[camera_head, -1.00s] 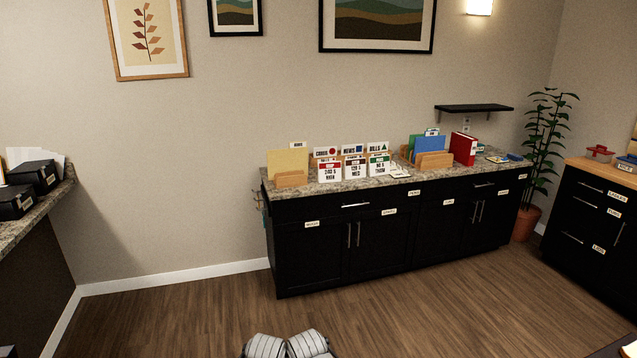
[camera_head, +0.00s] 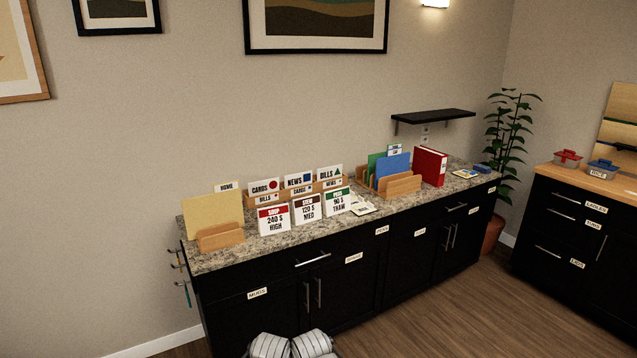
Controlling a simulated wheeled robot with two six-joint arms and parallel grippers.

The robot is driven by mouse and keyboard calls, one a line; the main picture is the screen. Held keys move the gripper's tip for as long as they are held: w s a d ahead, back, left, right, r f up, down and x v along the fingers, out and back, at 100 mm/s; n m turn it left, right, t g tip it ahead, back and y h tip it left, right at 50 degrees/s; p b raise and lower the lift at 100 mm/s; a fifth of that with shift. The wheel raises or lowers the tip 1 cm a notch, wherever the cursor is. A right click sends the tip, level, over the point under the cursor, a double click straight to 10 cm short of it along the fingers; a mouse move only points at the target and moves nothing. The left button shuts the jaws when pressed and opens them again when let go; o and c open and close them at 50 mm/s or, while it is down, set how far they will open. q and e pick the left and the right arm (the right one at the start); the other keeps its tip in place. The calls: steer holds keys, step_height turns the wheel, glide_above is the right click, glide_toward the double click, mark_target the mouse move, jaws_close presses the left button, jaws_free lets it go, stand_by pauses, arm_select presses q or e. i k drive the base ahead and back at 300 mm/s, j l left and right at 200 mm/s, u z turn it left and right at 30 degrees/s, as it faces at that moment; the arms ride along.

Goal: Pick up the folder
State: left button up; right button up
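Several folders show. A tan folder (camera_head: 213,213) stands upright in a small wooden holder (camera_head: 221,237) at the left end of the granite counter. A blue folder (camera_head: 393,167) and a green folder (camera_head: 374,161) stand in a wooden rack (camera_head: 402,185) further right. A red binder (camera_head: 431,165) stands just right of that rack. I cannot tell which one the task means. Neither of my grippers is in view; only pale grey parts of my own body show at the bottom edge.
The granite counter (camera_head: 330,223) tops a black cabinet (camera_head: 350,288). White cards such as the red-topped card (camera_head: 273,220) stand between tan folder and rack. A plant (camera_head: 509,140) and another cabinet (camera_head: 580,228) are at right. Wood floor (camera_head: 478,310) in front is clear.

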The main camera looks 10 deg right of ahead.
mark_target(225, 205)
steer(key=i+l+z, duration=0.1)
steer(key=i+z, duration=0.25)
steer(key=i, duration=0.5)
steer(key=i+j+z, duration=0.1)
steer(key=i+z, duration=0.25)
steer(key=i, duration=0.5)
steer(key=u, duration=1.7)
